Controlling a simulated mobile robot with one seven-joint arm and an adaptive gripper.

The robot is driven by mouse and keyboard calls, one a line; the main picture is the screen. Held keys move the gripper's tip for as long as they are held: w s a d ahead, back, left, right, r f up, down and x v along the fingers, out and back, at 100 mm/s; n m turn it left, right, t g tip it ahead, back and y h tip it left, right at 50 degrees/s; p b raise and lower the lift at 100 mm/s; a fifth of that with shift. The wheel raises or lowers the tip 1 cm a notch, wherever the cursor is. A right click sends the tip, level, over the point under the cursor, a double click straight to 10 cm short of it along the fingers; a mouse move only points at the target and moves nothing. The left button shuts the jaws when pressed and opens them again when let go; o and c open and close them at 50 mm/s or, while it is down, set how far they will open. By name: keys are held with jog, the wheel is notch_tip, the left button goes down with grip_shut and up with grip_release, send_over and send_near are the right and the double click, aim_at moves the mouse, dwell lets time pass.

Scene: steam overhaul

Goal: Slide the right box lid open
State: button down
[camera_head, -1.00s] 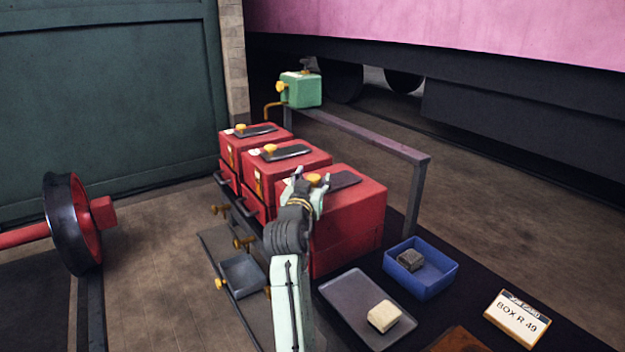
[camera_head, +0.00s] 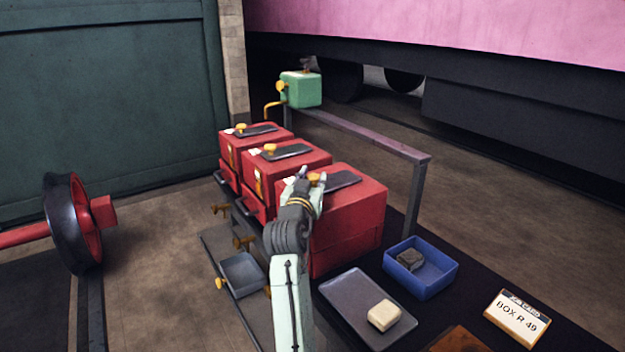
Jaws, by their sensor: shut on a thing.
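Three red boxes stand in a row, each with a dark sliding lid and a yellow knob on top. The right box (camera_head: 355,220) is the nearest. Its dark lid (camera_head: 342,181) lies on the top face, with its yellow knob (camera_head: 315,179) at the lid's left end. My gripper (camera_head: 312,180) is at this knob, its fingers on either side of it, shut on it. My arm hides the left part of the right box's front. The middle box's lid (camera_head: 288,152) and the left box's lid (camera_head: 255,131) lie on their boxes.
A grey tray (camera_head: 350,295) with a pale block (camera_head: 384,315) and a blue bin (camera_head: 440,275) with a dark block (camera_head: 410,259) stand right of my arm. A metal rail (camera_head: 370,140) runs behind the boxes. A sign (camera_head: 517,318) reads "BOX R 49".

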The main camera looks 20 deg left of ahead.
jog(key=s+a+b, duration=0.1)
jog(key=s+a, duration=0.3)
jog(key=s, duration=0.1)
jog(key=shift+s+a, duration=0.15)
jog(key=shift+s, duration=0.05)
jog(key=shift+f, duration=0.1)
jog(key=c, duration=1.2)
grip_release()
jog(key=shift+s, duration=0.1)
jog(key=s, duration=0.4)
jog(key=s+d, duration=0.1)
jog(key=s, duration=0.7)
jog(key=shift+d, duration=0.25)
